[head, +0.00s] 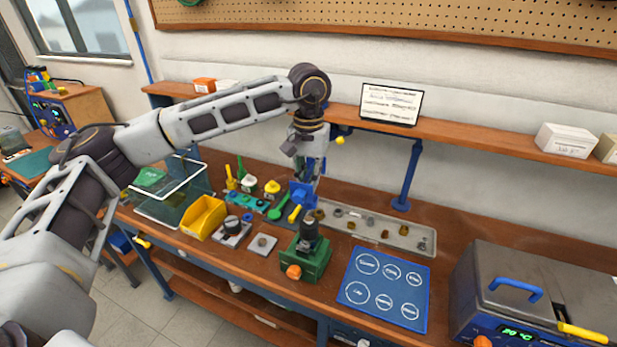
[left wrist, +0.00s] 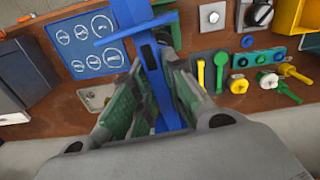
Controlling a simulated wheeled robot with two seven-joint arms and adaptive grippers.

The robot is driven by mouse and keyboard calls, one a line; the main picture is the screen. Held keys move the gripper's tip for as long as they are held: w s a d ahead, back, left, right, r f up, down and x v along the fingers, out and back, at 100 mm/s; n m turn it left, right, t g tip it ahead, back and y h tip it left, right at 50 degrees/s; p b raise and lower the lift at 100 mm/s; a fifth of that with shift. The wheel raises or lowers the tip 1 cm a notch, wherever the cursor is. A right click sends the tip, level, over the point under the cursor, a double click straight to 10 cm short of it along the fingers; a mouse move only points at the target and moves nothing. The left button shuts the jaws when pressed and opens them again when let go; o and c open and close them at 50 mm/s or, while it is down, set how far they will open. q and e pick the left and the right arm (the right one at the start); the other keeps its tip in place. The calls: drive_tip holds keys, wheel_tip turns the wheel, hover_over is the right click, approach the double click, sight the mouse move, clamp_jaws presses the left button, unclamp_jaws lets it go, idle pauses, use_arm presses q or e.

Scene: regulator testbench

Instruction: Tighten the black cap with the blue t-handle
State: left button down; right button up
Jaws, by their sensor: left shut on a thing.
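My left gripper (head: 308,176) hangs over the bench behind the green fixture and is shut on the blue t-handle (left wrist: 150,62). In the left wrist view the handle's blue shaft runs between the fingers (left wrist: 160,95), with its crossbar beyond the fingertips. Blue also shows below the gripper in the head view (head: 300,195), partly covered. A black, cap-like cylinder (head: 308,231) stands upright on the green fixture (head: 311,262), which has an orange knob. The handle appears apart from this cylinder. My right gripper is out of view.
A blue mat with white circles (head: 384,289) lies right of the fixture. A parts tray (head: 350,227) is behind it. Left are a yellow bin (head: 204,217), a dark knob on a plate (head: 232,224) and several coloured tools. A grey machine (head: 520,285) stands right.

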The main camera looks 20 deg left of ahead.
use_arm(q)
drive_tip(key=shift+f+b, duration=0.8)
drive_tip(key=shift+f, duration=1.2)
drive_tip(key=shift+f+b, duration=0.55)
drive_tip(key=shift+b, duration=0.45)
idle(0.5)
drive_tip(key=shift+f+b, duration=0.75)
drive_tip(key=shift+b, duration=0.35)
idle(2.2)
drive_tip(key=shift+m+b, duration=0.4)
drive_tip(key=shift+m, duration=0.4)
idle(0.4)
